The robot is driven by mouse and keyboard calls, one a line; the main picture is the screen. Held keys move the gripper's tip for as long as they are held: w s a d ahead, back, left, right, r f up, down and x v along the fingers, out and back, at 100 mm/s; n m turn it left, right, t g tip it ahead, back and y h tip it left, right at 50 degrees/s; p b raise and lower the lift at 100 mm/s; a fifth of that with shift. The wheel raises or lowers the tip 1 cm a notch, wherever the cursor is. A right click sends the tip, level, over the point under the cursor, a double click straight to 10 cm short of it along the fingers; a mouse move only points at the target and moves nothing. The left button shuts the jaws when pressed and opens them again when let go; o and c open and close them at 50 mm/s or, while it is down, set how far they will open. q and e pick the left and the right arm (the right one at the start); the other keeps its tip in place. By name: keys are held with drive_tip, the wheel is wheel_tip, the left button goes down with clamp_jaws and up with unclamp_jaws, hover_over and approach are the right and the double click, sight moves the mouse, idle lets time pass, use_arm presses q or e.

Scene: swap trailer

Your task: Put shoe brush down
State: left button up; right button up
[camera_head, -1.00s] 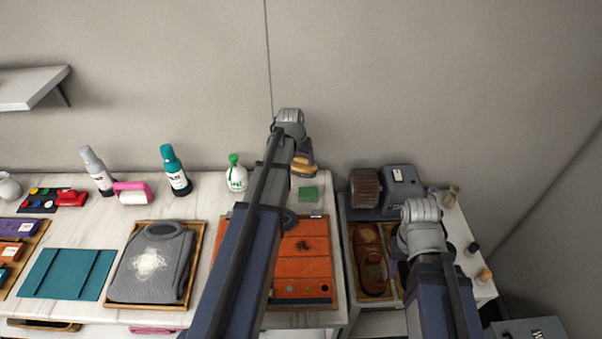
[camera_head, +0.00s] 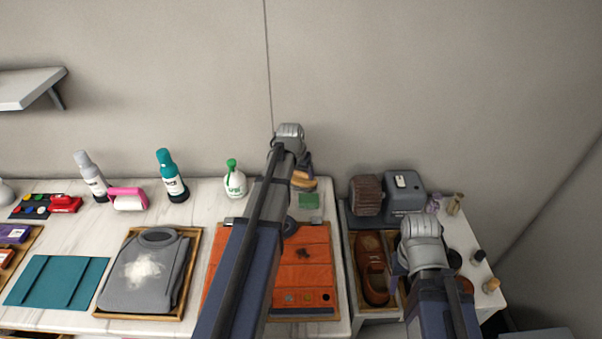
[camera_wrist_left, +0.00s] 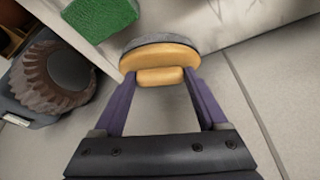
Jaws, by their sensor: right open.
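The shoe brush has a tan wooden body and dark grey bristles; it shows in the head view (camera_head: 303,180) near the back of the counter, and in the left wrist view (camera_wrist_left: 160,55). My left gripper (camera_wrist_left: 160,78) has its purple fingers closed around the block-shaped handle of the brush. In the head view my left gripper (camera_head: 305,168) is partly hidden behind its own wrist. The brush is close to the counter top; I cannot tell whether it touches. My right gripper (camera_head: 400,265) is over the shoe tray, mostly hidden by its wrist, and open.
A green sponge (camera_head: 309,200) lies just in front of the brush. An orange leather panel (camera_head: 305,260) lies nearer. To the right are a grey machine with a brown brush roller (camera_head: 367,195) and a brown shoe (camera_head: 372,270). A white bottle (camera_head: 235,180) stands left.

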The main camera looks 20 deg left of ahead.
use_arm(q)
drive_tip(key=o, duration=0.3)
drive_tip(key=p+v, duration=1.1)
drive_tip(key=v, duration=0.1)
drive_tip(key=shift+d+r, duration=0.1)
drive_tip(key=shift+r, duration=0.05)
drive_tip(key=s+d+m+g, duration=0.1)
drive_tip(key=s+d, duration=0.6)
drive_tip(key=d, duration=0.2)
drive_tip(key=s+d+f+m+g, duration=0.1)
drive_tip(key=s+d+m+g, duration=0.1)
drive_tip(key=s+d, duration=0.5)
drive_tip(key=s+d+m+g+y, duration=0.1)
drive_tip(key=s+d, duration=0.6)
drive_tip(key=d, duration=0.4)
drive_tip(key=shift+f+g, duration=0.2)
drive_tip(key=shift+g, duration=0.1)
